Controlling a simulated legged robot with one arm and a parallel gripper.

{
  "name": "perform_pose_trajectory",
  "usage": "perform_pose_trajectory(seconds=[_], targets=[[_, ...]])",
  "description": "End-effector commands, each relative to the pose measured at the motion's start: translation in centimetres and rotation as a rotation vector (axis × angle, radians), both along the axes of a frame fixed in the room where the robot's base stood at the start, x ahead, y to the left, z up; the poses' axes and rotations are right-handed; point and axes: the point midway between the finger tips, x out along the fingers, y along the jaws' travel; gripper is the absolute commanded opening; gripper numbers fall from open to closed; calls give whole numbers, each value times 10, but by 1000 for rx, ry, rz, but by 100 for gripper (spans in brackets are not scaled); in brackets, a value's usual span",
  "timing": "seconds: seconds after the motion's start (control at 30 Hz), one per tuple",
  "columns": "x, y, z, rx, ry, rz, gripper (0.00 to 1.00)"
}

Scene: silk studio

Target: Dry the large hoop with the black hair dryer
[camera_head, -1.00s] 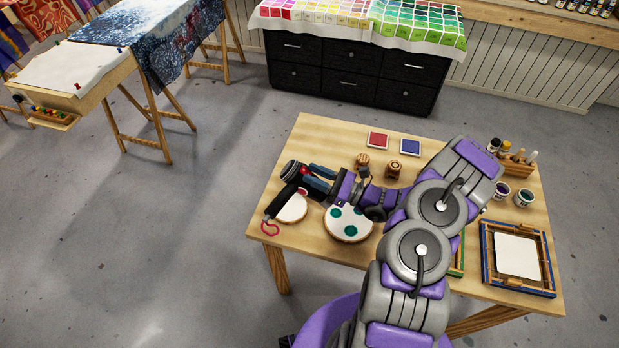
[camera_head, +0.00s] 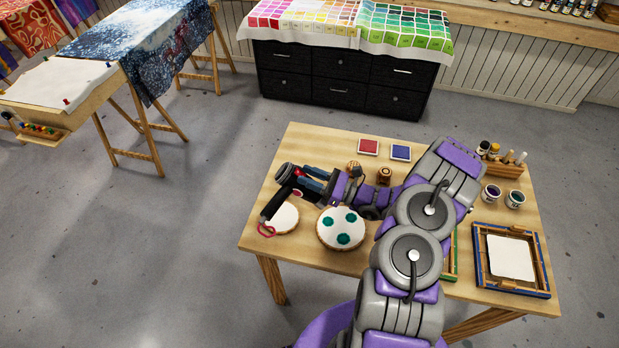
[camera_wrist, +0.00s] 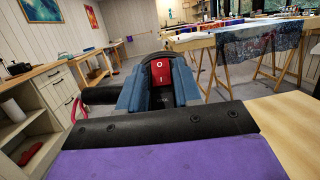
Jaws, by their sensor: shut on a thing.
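My gripper (camera_head: 312,179) is shut on the black hair dryer (camera_head: 273,204) at the left side of the wooden table. The dryer's round head (camera_head: 286,173) is at its upper end, and a red loop hangs at the lower end of its handle. In the wrist view, the dryer's red 0/1 switch (camera_wrist: 160,73) shows between the blue fingers (camera_wrist: 184,87). The large hoop (camera_head: 341,229) has white cloth with several green spots and lies on the table right of the dryer. A smaller white hoop (camera_head: 284,218) lies left of it, partly behind the dryer.
Two stamp pads, red (camera_head: 368,146) and blue (camera_head: 401,152), and wooden stamps (camera_head: 384,175) lie behind my arm. Framed screen (camera_head: 511,259) and paint cups (camera_head: 490,193) are at right. Grey floor left of the table is clear.

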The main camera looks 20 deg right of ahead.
Motion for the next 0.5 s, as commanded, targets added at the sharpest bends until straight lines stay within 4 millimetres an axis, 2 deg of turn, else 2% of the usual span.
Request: perform_pose_trajectory(seconds=[0.17, 0.5], targets=[[4, 0, 1, -2, -1, 3, 0], [12, -14, 0, 2, -1, 1, 0]])
